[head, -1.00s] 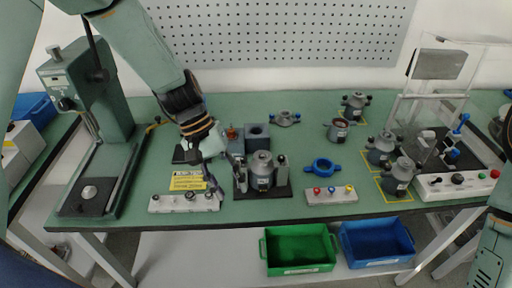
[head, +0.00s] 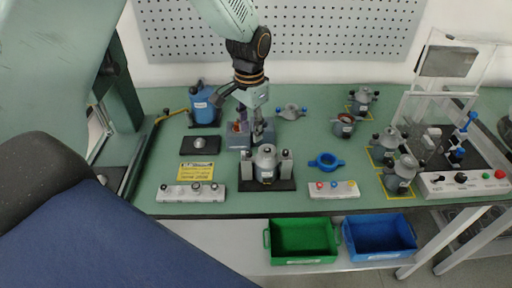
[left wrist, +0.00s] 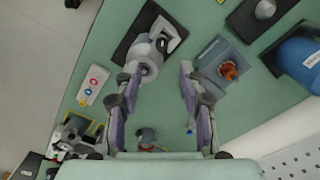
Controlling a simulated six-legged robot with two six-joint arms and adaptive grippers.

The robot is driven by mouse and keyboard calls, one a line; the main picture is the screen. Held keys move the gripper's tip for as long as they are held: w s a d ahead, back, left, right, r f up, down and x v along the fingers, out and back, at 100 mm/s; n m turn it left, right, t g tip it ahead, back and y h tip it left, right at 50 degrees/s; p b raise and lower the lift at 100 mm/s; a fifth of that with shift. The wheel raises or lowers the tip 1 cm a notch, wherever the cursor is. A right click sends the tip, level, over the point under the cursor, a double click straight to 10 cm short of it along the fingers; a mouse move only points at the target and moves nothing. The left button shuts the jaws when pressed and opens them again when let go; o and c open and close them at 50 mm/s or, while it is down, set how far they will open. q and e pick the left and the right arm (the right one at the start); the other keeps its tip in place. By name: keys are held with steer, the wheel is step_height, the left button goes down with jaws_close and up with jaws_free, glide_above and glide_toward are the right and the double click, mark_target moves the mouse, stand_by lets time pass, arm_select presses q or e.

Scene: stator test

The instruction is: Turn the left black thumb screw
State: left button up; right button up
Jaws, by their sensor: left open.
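The stator fixture has a black base (head: 267,184) with a grey stator (head: 265,158) between two light upright posts. The left post (head: 247,166) and right post (head: 287,165) have small dark tops; the left black thumb screw is too small to make out clearly. My left gripper (head: 256,134) points down just behind the fixture, apart from the left post's top. In the left wrist view, its purple-padded fingers (left wrist: 160,75) are spread with nothing between them. The stator (left wrist: 146,55) shows close beside one finger, which partly covers it. My right gripper is out of view.
A blue canister (head: 203,106) and a block with an orange knob (left wrist: 229,70) stand near the gripper. Boxes with buttons (head: 191,193) and coloured knobs (head: 331,190) lie along the front. Green (head: 303,261) and blue bins stand below.

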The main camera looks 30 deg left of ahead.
mark_target(249, 152)
arm_select(q)
step_height(249, 152, down, 7)
steer(key=shift+s+a+f, duration=0.15)
steer(key=shift+f, duration=0.05)
steer(key=shift+a+f, duration=0.2)
steer(key=shift+d, duration=0.2)
steer(key=c, duration=0.3)
steer(key=shift+a, duration=0.15)
jaws_close()
